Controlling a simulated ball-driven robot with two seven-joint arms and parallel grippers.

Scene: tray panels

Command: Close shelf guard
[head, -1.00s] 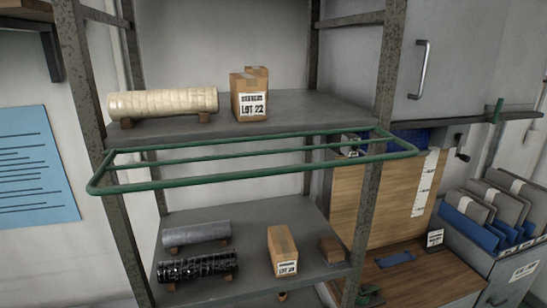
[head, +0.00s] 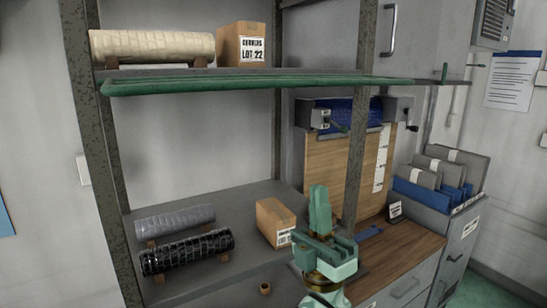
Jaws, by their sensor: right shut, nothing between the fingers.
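The shelf guard (head: 250,83) is a green tube frame at the front of the upper shelf. It shows almost edge-on as a long, nearly level green bar, sticking out from the shelf. My right gripper (head: 319,192) is pale green, points upward and is shut and empty. It is below the guard, apart from it, in front of the lower shelf's right end and near the right post. My left gripper is not in view.
The upper shelf holds a cream roll (head: 152,46) and a carton (head: 241,44). The lower shelf holds a grey roll (head: 175,221), a black roll (head: 187,251) and a carton (head: 273,222). A wooden bench (head: 405,250) and filing box (head: 447,205) stand at right.

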